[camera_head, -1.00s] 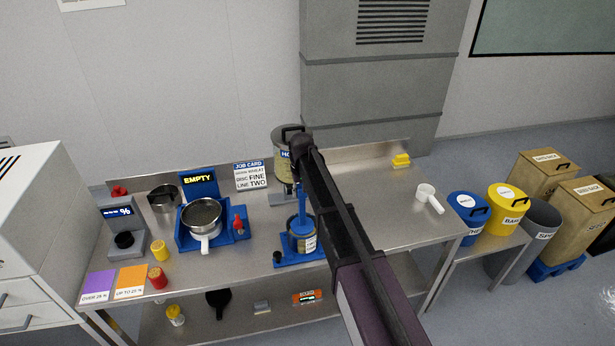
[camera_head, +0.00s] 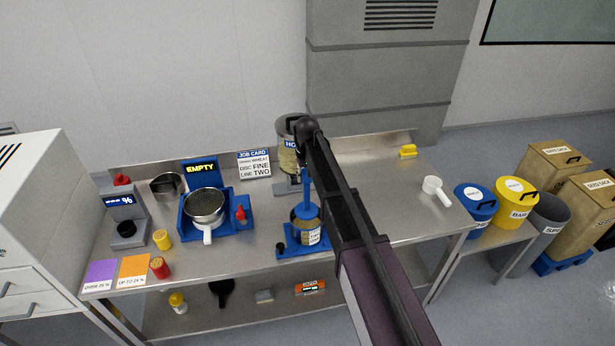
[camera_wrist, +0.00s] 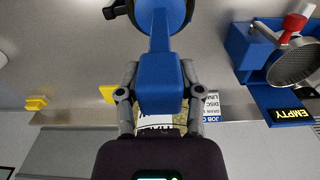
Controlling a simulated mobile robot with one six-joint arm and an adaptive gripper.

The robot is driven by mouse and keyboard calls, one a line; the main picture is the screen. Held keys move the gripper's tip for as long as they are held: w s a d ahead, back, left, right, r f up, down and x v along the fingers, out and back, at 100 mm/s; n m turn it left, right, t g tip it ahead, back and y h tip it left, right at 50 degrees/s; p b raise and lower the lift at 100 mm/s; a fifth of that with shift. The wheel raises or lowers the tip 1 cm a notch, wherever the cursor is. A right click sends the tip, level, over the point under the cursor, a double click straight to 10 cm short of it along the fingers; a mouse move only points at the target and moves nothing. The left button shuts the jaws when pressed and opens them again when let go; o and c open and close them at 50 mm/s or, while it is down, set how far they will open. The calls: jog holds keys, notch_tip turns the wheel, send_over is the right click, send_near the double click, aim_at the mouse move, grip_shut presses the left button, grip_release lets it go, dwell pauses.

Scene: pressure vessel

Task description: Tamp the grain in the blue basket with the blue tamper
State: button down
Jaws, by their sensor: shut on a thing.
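The blue tamper (camera_head: 306,188) stands upright, its wide foot at the mouth of the blue basket (camera_head: 291,247). Pale grain and a white label show below the foot. Whether the foot presses on the grain is hard to tell. In the wrist view the tamper's blue block-shaped handle (camera_wrist: 159,85) sits between the two fingers of my gripper (camera_wrist: 158,95), which is shut on it. The tamper's shaft and round foot are at the top of that view, covering most of the basket. In the head view my arm hides the fingers.
Behind the basket stands a hopper (camera_head: 291,160) with grain. To the left are a blue station with a sieve (camera_head: 206,205), an EMPTY display (camera_head: 200,170) and a job card (camera_head: 254,164). A white scoop (camera_head: 435,188) lies right on the bench. The bench between is clear.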

jog(key=shift+f, duration=0.2)
jog(key=shift+f+b, duration=2.85)
jog(key=shift+b, duration=0.2)
jog(key=shift+f, duration=0.1)
jog(key=shift+f+b, duration=1.35)
jog(key=shift+b, duration=0.05)
jog(key=shift+r, duration=0.2)
jog(key=shift+r+p, duration=1.3)
jog(key=shift+p, duration=0.15)
jog(key=shift+f, duration=0.15)
jog(key=shift+f+b, duration=1.35)
jog(key=shift+b, duration=0.1)
jog(key=shift+r, duration=0.2)
